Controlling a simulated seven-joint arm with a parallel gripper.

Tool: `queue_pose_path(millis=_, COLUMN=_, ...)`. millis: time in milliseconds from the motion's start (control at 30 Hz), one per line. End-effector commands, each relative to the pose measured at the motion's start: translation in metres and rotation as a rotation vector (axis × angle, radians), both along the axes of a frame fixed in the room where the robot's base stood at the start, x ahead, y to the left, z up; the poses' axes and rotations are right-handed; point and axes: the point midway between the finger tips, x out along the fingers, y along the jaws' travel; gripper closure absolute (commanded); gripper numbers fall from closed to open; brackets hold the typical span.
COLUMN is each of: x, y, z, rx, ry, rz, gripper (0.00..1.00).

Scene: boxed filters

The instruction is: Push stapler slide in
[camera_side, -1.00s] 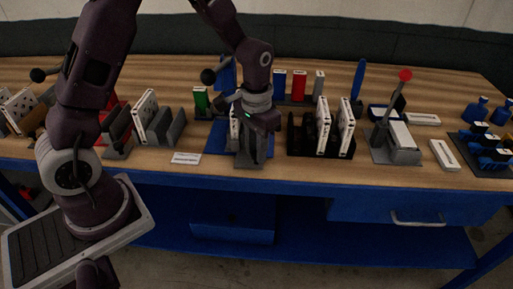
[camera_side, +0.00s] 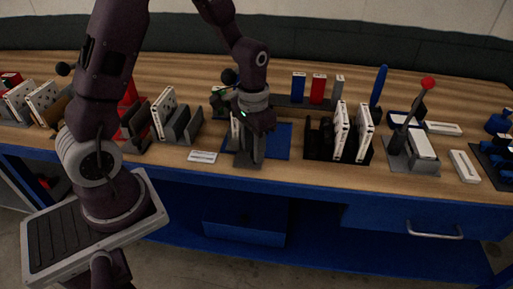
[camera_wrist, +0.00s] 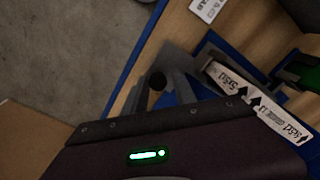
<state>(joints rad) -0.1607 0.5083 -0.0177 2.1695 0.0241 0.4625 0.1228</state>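My gripper (camera_side: 252,150) points down at a grey fixture on the table, near the front edge. Its dark grey base (camera_side: 243,163) shows under the gripper, and white box edges (camera_side: 235,130) show just left of it. In the wrist view, grey upright parts (camera_wrist: 180,88) and a black round knob (camera_wrist: 157,80) lie just past the wrist housing. White printed box edges (camera_wrist: 228,82) are beside them. I cannot tell which grey parts are fingers and which are fixture, or whether they touch. No part is clearly recognizable as the stapler slide.
A blue mat (camera_side: 280,143) lies right of the gripper. A black rack (camera_side: 322,150) with white boxes and a grey press (camera_side: 425,168) with a red-knobbed lever (camera_side: 428,83) stand farther right. A white label (camera_side: 203,157) and grey holder (camera_side: 180,125) are left. Bare wood lies between label and holder.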

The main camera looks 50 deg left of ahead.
Motion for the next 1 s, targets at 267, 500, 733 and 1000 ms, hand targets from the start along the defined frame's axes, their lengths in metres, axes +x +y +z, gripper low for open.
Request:
queue_pose_path(millis=267, x=0.0, y=0.0, z=0.0, rx=-0.001, ry=0.002, rz=0.0, gripper=0.53)
queue_pose_path(millis=500, x=0.0, y=-0.001, z=-0.001, rx=-0.002, ry=0.001, rz=-0.001, gripper=0.53)
queue_pose_path(millis=733, x=0.02, y=-0.02, z=-0.001, rx=-0.002, ry=0.0, rz=-0.005, gripper=0.53)
queue_pose_path(millis=1000, x=0.035, y=-0.035, z=0.052, rx=-0.002, ry=-0.005, rz=-0.001, gripper=0.53)
